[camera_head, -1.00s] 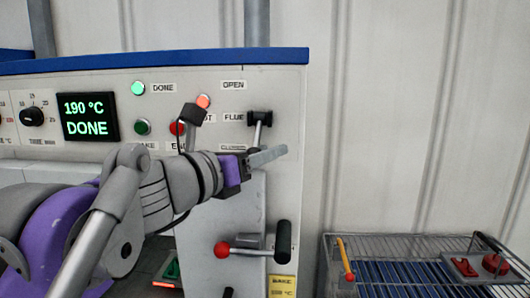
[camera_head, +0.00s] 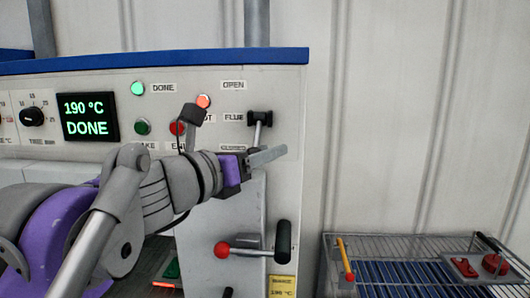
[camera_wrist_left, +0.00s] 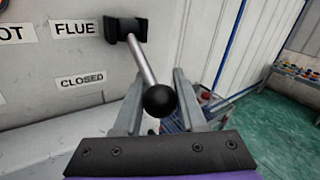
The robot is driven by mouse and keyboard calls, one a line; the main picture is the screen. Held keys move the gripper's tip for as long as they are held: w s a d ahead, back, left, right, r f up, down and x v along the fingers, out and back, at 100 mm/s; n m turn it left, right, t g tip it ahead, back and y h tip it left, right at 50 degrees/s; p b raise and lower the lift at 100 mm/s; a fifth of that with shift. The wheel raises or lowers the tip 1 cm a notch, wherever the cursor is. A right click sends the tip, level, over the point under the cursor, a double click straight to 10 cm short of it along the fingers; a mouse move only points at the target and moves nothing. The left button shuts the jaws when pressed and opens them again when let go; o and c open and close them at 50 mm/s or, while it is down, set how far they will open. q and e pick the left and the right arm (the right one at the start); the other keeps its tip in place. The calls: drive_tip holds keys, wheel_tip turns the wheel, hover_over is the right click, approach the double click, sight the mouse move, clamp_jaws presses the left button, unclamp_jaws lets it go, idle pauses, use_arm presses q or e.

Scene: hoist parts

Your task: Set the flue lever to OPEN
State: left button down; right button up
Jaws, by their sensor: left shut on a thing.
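The flue lever has a black pivot block (camera_head: 260,118) beside the FLUE label on the white oven panel. Its metal rod slants down toward the CLOSED label (camera_wrist_left: 80,80), and it ends in a black ball (camera_wrist_left: 160,100) in the left wrist view. My left gripper (camera_head: 266,157) is shut on the lever's ball end, with one finger on each side of it. In the head view the ball is hidden behind the gripper. The OPEN label (camera_head: 233,85) is above the pivot. My right gripper is out of view.
A door handle with a red knob (camera_head: 222,250) and a black grip (camera_head: 283,241) sits below my left gripper. A wire rack (camera_head: 400,240) with red parts and a yellow stick stands at the lower right. The wall to the right is bare.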

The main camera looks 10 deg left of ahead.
use_arm(q)
drive_tip(key=shift+r, duration=0.1)
drive_tip(key=shift+s+r+n+g+y+p, duration=0.35)
drive_tip(key=shift+r+n+g+p, duration=0.3)
drive_tip(key=shift+g, duration=0.3)
drive_tip(key=shift+s+r+n+g+y+p, duration=0.2)
drive_tip(key=shift+r+n+g+y+p, duration=0.25)
drive_tip(key=shift+r+g+p, duration=0.35)
drive_tip(key=shift+s+r+n+g+y+p, duration=0.3)
drive_tip(key=shift+r+n+g+y+p, duration=0.25)
drive_tip(key=shift+g, duration=0.5)
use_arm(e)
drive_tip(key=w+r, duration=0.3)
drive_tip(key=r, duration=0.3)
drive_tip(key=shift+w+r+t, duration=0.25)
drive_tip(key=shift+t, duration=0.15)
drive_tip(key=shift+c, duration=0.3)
